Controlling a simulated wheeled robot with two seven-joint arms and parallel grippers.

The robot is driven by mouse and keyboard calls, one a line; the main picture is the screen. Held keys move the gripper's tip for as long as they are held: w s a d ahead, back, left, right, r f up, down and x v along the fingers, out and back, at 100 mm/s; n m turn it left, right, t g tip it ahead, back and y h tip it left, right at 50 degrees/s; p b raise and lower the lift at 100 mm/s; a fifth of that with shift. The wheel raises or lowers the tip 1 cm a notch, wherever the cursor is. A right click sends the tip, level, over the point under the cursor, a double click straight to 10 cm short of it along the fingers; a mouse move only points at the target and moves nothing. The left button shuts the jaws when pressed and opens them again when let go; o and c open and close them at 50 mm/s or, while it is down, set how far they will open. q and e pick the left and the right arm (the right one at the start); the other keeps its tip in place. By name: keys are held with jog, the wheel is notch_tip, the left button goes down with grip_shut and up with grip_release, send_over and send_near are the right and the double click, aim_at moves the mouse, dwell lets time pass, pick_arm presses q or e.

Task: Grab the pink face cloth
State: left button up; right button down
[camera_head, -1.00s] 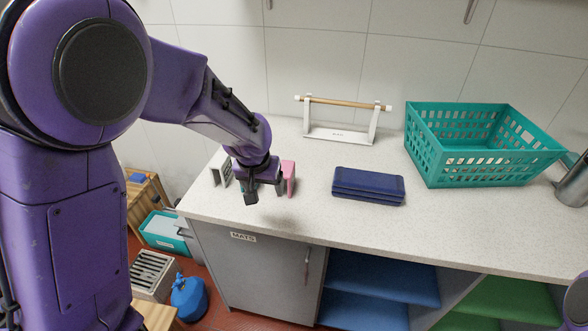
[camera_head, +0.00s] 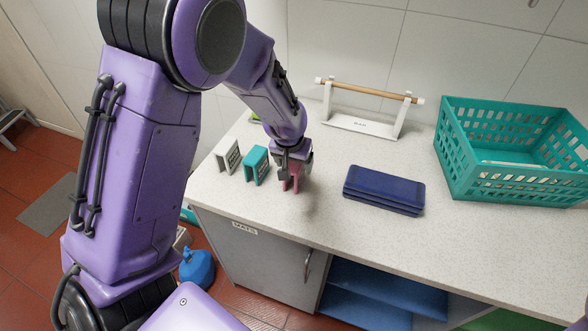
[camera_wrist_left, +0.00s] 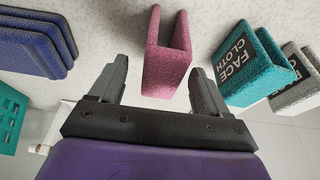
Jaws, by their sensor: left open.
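The pink face cloth (camera_wrist_left: 166,62) is a folded, upright cloth on the counter. In the left wrist view it stands between the two open fingers of my left gripper (camera_wrist_left: 160,88), with gaps on both sides. In the head view the gripper (camera_head: 290,184) is over the pink cloth (camera_head: 294,172) and hides much of it. A teal face cloth (camera_head: 257,165) stands just left of it, and it also shows in the wrist view (camera_wrist_left: 250,65), labelled "FACE CLOTH". My right gripper is not in view.
A grey-white folded cloth (camera_head: 228,157) stands left of the teal one. A stack of navy cloths (camera_head: 384,188) lies to the right. A wooden-bar holder (camera_head: 365,122) and a teal basket (camera_head: 470,189) are further back. The counter's front edge is close.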

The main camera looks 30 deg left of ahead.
pick_arm(q)
jog(key=x, duration=0.4)
jog(key=shift+w+a+p, duration=0.2)
jog(key=shift+a+p, duration=0.05)
jog(key=shift+p, duration=0.15)
jog(key=shift+s+r, duration=0.1)
jog(key=shift+s, duration=0.05)
jog(key=c, duration=0.3)
jog(key=shift+d, duration=0.1)
jog(key=c, duration=0.7)
jog(key=shift+c, duration=0.2)
